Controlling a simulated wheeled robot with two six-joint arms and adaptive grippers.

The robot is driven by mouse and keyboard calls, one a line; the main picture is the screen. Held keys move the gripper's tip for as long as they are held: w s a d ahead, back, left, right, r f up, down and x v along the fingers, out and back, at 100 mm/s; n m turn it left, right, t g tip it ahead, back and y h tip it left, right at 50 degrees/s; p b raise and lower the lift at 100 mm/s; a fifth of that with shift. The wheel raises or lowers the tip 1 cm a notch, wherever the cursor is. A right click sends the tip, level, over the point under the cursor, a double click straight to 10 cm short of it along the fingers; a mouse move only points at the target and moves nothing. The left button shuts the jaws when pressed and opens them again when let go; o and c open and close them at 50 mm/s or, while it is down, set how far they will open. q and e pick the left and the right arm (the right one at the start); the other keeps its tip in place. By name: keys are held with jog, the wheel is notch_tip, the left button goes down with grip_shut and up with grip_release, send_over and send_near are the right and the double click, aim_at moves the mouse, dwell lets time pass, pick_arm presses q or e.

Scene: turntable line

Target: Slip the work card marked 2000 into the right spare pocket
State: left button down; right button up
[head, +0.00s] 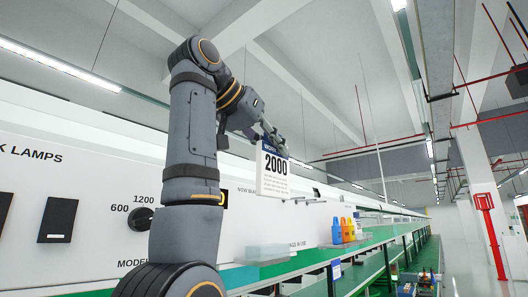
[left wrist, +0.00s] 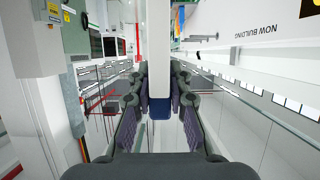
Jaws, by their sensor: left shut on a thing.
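The work card marked 2000 (head: 272,172) is white with a dark blue top band. It hangs upright, its face towards the head camera, in front of the white machine panel. My left gripper (head: 272,138) is shut on its top edge. In the left wrist view the card (left wrist: 160,45) runs as a white strip between the two fingers, its blue end (left wrist: 159,108) towards the palm. The right spare pocket cannot be made out in either view. My right gripper is not in view.
The white panel (head: 60,185) carries a black model dial (head: 140,219) and a black switch (head: 57,219). A "NOW BUILDING" label shows partly behind the card. Clear blocks (head: 266,252) and blue, orange and yellow pieces (head: 348,230) stand on the green-topped line.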

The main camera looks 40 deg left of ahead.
pick_arm(q)
jog(key=d, duration=0.5)
jog(key=shift+s+d+b, duration=0.2)
jog(key=shift+b, duration=0.1)
jog(key=shift+a, duration=0.1)
